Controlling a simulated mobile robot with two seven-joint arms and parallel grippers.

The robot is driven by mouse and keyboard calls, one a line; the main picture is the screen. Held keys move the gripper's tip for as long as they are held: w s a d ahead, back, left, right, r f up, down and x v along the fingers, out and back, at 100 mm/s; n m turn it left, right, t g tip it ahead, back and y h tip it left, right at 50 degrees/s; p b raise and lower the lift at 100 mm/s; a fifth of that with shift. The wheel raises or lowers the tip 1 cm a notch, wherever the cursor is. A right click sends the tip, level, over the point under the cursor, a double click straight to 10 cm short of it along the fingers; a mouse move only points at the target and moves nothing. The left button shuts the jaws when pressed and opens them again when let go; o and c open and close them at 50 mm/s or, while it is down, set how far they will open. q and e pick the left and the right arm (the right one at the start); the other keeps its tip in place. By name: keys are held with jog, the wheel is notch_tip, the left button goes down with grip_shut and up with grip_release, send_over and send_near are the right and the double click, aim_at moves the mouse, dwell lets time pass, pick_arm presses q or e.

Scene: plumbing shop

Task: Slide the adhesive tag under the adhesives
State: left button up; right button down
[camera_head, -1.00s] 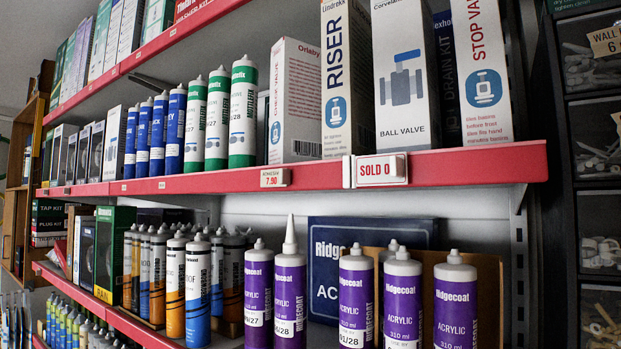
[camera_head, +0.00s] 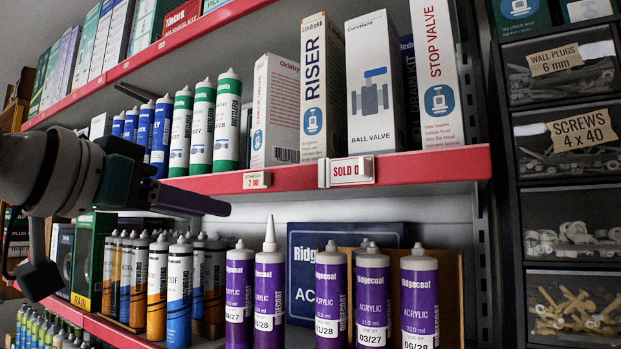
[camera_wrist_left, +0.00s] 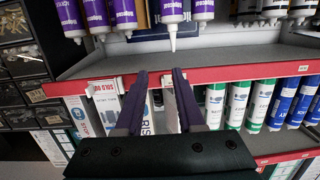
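The small price tag reading 7.90 (camera_head: 257,180) sits on the red upper shelf edge, below the white box; its small top word looks like "adhesive". Left of it on that shelf stand green-and-white tubes (camera_head: 202,128) and blue tubes (camera_head: 162,137); their wording is too small to tell which are adhesives. My left gripper (camera_head: 226,209) comes in from the left, just below and left of the tag. In the left wrist view, which is upside down, the gripper (camera_wrist_left: 160,76) is open, its fingertips near the red edge, with a pale patch between them. My right gripper is out of view.
A SOLD OUT tag (camera_head: 346,171) is on the same edge to the right. Purple acrylic tubes (camera_head: 331,295) stand on the shelf below, one with a tall nozzle (camera_head: 270,234). Valve boxes (camera_head: 374,90) stand above. Drawers of fittings (camera_head: 563,130) are at right.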

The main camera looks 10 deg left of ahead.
pick_arm(q)
jog(key=t+h, duration=0.1)
send_near(261, 173)
jog(key=p+x, duration=0.6)
jog(key=shift+w+d+r, duration=0.2)
jog(key=shift+w+r, duration=0.05)
jog(key=shift+w, duration=0.05)
jog(key=shift+p+x, duration=0.6)
jog(key=shift+x, duration=0.25)
jog(key=shift+f, duration=0.2)
grip_shut()
